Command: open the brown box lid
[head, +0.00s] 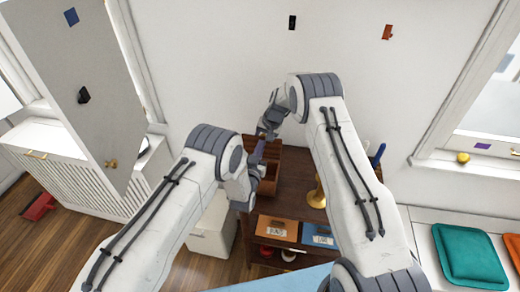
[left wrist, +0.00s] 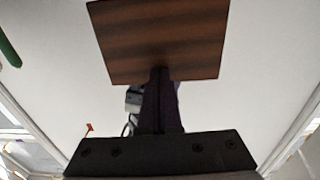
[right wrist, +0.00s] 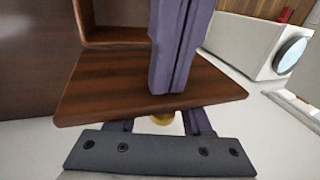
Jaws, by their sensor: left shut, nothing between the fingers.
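The brown box (head: 269,186) stands on the dark wooden cabinet, partly hidden by my arms. Its brown lid (head: 273,152) appears raised at the back of the box. A brown wooden panel, seemingly the lid (left wrist: 160,40), is close ahead in the left wrist view. My left gripper (head: 259,150) is shut and empty at the box, its fingers (left wrist: 160,72) reaching the panel's lower edge; contact is unclear. In the right wrist view, a wooden panel (right wrist: 100,95) crosses before my right gripper (right wrist: 160,122). Its fingers are spread, tips hidden behind that panel.
A gold vase (head: 317,192) and a blue item (head: 378,154) stand to the right on the dark cabinet (head: 300,190). Orange (head: 277,229) and blue (head: 318,235) folders are below. A white bin (head: 214,228) stands to the left. My right arm crosses over the cabinet.

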